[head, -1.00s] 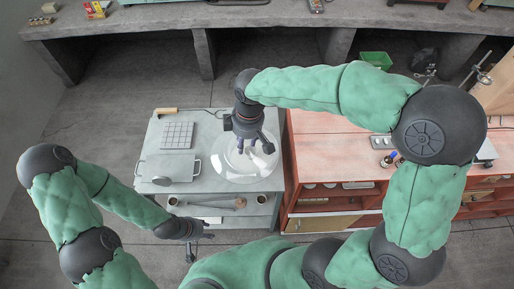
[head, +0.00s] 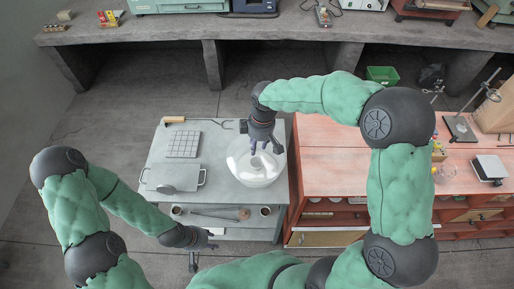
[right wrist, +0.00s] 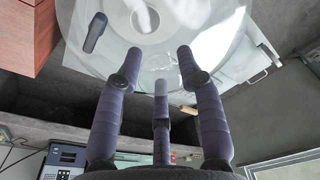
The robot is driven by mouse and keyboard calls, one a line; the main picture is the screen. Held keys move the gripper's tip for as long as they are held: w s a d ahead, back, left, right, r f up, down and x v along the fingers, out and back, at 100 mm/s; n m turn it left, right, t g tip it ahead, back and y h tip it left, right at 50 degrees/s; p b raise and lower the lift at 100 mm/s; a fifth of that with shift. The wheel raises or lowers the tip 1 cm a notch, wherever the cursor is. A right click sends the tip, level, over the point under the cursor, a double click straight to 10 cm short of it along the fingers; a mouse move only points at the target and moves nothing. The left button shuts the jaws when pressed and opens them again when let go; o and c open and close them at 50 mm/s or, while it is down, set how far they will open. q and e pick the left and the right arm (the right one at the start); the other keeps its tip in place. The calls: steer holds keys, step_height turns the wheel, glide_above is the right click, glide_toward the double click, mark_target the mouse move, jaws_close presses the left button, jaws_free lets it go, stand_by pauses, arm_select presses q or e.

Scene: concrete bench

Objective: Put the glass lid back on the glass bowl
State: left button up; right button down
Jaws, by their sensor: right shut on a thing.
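The glass bowl (head: 258,178) stands at the right end of the grey cart top in the head view. My right gripper (head: 265,147) points down over the bowl, its fingers within the bowl's outline. It is shut on clear glass, which I take to be the glass lid (right wrist: 185,18). In the right wrist view a round glass shape with a ring at its centre lies beyond my fingers (right wrist: 172,65). Lid and bowl edges blend, so I cannot tell whether they touch. My left gripper (head: 205,250) is low by the cart's front edge, fingers spread and empty.
The grey cart (head: 215,150) also bears a gridded plate (head: 182,144), a tray with handles (head: 172,178) and a wooden-handled tool (head: 174,119). A red cabinet (head: 330,160) adjoins at right. A concrete bench (head: 180,32) runs along the back.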

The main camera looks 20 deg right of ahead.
steer(key=shift+w+d+f, duration=0.2)
steer(key=shift+w+f, duration=0.4)
steer(key=shift+f, duration=0.1)
steer(key=shift+w+d+f, duration=0.15)
steer(key=shift+w+f, duration=0.45)
steer(key=shift+f, duration=0.05)
steer(key=shift+w+f, duration=0.2)
steer(key=shift+f, duration=1.5)
steer(key=shift+b, duration=0.3)
steer(key=shift+f, duration=0.4)
steer(key=shift+f+b, duration=0.15)
steer(key=shift+b, duration=0.2)
steer(key=c, duration=0.8)
jaws_free()
steer(key=shift+s, duration=0.1)
